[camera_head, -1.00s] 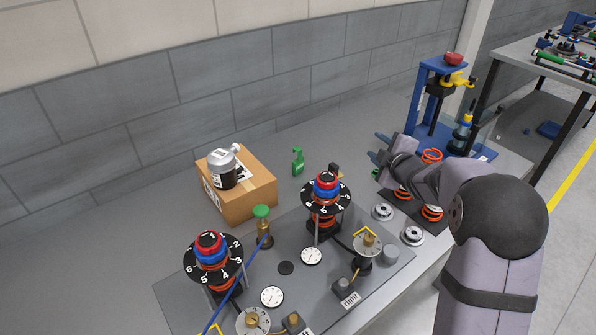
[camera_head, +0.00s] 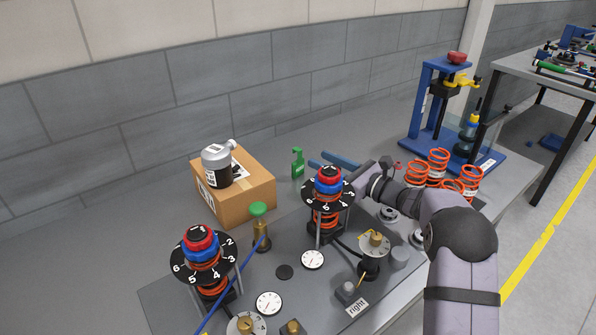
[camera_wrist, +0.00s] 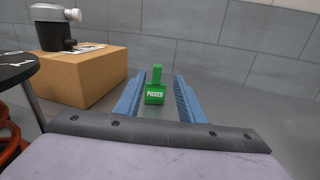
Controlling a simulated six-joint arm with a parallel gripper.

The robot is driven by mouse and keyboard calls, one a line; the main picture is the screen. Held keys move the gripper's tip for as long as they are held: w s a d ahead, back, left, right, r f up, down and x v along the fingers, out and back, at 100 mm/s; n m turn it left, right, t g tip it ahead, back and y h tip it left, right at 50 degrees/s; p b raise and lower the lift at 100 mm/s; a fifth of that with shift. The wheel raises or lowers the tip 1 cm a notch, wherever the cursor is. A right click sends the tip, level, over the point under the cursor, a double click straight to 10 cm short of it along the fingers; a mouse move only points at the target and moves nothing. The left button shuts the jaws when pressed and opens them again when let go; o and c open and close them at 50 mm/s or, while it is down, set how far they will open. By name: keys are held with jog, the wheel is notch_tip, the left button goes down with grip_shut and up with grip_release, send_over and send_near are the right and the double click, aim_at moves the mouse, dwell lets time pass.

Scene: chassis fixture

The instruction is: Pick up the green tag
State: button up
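The green tag (camera_head: 298,163) stands upright on the grey table, right of the cardboard box. In the wrist view the green tag (camera_wrist: 155,92) shows the word "PICKED" and appears between my two blue fingers, a little beyond or near their tips. My gripper (camera_head: 325,161) is open and low beside the tag, with its fingers pointing left toward it. In the head view a small gap shows between the fingertips and the tag. The wrist view also shows my gripper (camera_wrist: 157,85) with its fingers apart and nothing held.
The cardboard box (camera_head: 245,201) with a grey and black bottle (camera_head: 216,167) on it stands left of the tag. The right dial tower (camera_head: 328,195) stands just in front of my gripper. Orange springs (camera_head: 438,160) and a blue press (camera_head: 427,105) are at right. A grey wall runs behind.

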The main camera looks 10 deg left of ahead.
aim_at(300, 151)
jog(key=shift+s+a+f+n, duration=0.1)
jog(key=shift+n, duration=0.2)
jog(key=shift+p+x, duration=0.45)
jog(key=shift+x, duration=0.65)
jog(key=shift+a+r+p, duration=0.2)
jog(key=shift+a+p, duration=0.1)
jog(key=shift+a, duration=0.05)
jog(key=shift+p+x, duration=0.9)
jog(key=shift+x, duration=1.35)
grip_shut()
